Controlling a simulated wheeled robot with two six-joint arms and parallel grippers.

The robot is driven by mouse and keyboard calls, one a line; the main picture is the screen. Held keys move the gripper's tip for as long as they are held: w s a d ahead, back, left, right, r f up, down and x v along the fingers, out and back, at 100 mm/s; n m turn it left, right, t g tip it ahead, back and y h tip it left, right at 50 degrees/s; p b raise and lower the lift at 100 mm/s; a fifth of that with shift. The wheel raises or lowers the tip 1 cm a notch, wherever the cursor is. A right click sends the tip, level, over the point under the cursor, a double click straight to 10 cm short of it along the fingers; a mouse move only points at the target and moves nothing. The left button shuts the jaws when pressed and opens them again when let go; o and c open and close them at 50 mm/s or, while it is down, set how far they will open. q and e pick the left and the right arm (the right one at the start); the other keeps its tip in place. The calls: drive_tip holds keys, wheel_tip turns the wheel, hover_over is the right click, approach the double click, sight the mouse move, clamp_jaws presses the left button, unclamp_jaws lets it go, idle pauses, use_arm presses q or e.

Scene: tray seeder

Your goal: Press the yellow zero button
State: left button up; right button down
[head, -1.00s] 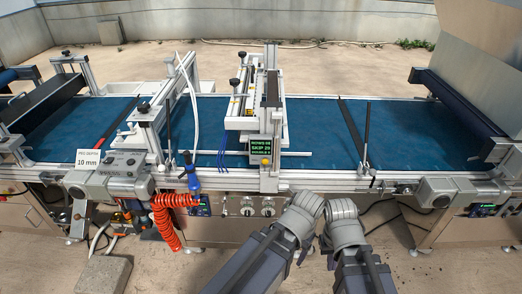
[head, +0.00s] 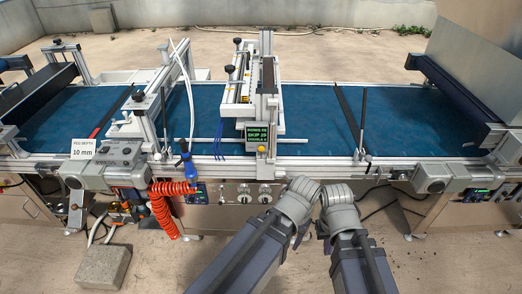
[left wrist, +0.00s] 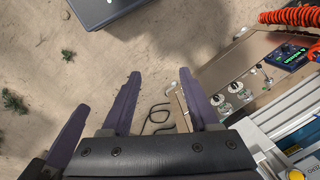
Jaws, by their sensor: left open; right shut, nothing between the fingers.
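A small yellow round button (head: 262,150) sits just below the lit green-on-black counter display (head: 257,133), on the front post of the seeder over the blue belt. In the left wrist view my left gripper (left wrist: 160,78) is open and empty above bare floor. Neither gripper touches the button.
The blue belt (head: 310,120) runs across the machine behind a metal front rail. Below the display, the front panel carries round knobs (head: 264,194) and a small lit screen (head: 196,194). A coiled orange hose (head: 162,212) hangs at left. A concrete block (head: 103,267) lies on the floor.

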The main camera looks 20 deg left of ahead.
use_arm(q)
clamp_jaws()
idle(1.4)
